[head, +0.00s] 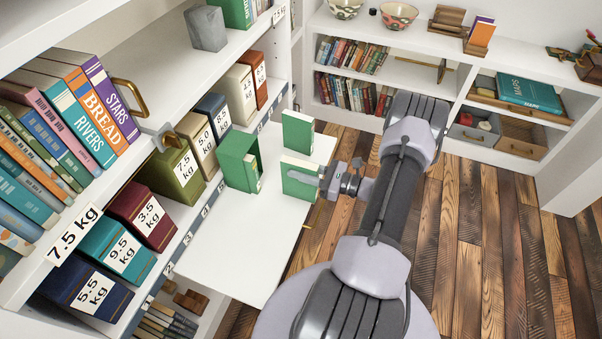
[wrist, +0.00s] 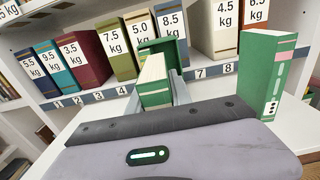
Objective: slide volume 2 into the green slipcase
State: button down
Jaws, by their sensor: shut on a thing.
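The green slipcase (head: 238,160) stands on the white fold-out board, its open side facing right toward my gripper; a pale strip and some green show in its opening. In the wrist view the slipcase (wrist: 177,46) is straight beyond the held book. My gripper (head: 322,180) is shut on a green book (head: 299,180), which is upright with its spine toward me and cream page edges on top, apart from the slipcase in the head view. This held book (wrist: 155,94) shows no readable number. Another green book (head: 297,132) stands beyond it; it also shows at the right in the wrist view (wrist: 268,72).
The white board (head: 225,245) is clear in front. Weight-labelled volumes, such as the olive one (head: 176,175), line the shelf behind a numbered edge strip. A grey block (head: 206,28) sits on the shelf above. Bookshelves stand at the back; plank floor is open at right.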

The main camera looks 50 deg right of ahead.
jog(key=shift+x, duration=2.9)
jog(key=shift+b, duration=0.55)
jog(key=shift+w+a, duration=0.15)
jog(key=shift+w, duration=0.25)
jog(key=shift+x, duration=1.75)
jog(key=shift+s, duration=0.1)
